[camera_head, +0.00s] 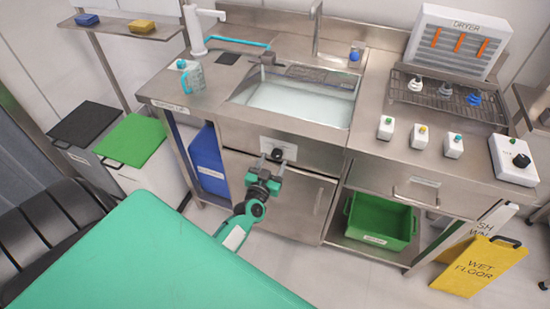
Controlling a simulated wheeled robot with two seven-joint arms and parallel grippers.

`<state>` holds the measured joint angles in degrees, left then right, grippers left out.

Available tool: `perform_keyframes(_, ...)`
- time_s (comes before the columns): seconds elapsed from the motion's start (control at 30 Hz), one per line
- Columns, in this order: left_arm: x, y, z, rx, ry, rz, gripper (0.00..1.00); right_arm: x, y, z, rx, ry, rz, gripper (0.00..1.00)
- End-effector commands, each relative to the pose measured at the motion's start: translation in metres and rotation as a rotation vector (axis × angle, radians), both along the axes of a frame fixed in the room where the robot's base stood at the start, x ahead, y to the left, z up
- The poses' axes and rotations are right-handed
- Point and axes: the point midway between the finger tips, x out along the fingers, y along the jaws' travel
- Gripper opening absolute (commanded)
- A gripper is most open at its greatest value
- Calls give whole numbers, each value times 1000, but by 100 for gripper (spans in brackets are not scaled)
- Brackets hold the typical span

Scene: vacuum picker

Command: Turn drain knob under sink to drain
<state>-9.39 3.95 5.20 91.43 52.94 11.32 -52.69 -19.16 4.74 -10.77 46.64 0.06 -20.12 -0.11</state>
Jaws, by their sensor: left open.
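The sink (300,103) is a steel basin filled with clear water, set in the steel counter. A white plate (288,149) is on the front panel under the sink. A small dark knob (277,154) shows at this plate, partly overlapped by my gripper. My left gripper (268,168) is open and points up at the plate from below. I cannot tell whether its fingers touch the knob or stop short of it. The knob's turned position is too small to read. My right gripper is not in view.
Steel cabinet doors (300,205) lie behind my left gripper. A green bin (380,222) sits on the low shelf to the right, and a blue bin (208,160) stands to the left. A yellow wet-floor sign (478,266) stands at the lower right.

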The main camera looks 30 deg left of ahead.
Motion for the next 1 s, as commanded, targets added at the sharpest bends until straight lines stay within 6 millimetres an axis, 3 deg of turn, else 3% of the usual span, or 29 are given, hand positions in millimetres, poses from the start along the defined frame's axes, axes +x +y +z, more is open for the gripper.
perform_keyframes(0.2, 20, 4, 0, -1, 0, -1, 55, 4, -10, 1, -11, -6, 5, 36)
perform_keyframes(0.57, 23, 5, -1, -1, 1, -1, 55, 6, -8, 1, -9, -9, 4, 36)
perform_keyframes(0.8, 23, 5, -1, -1, 1, -1, 10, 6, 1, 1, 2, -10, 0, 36)
perform_keyframes(1.0, 23, 5, 0, -11, -2, -1, 11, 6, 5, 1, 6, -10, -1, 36)
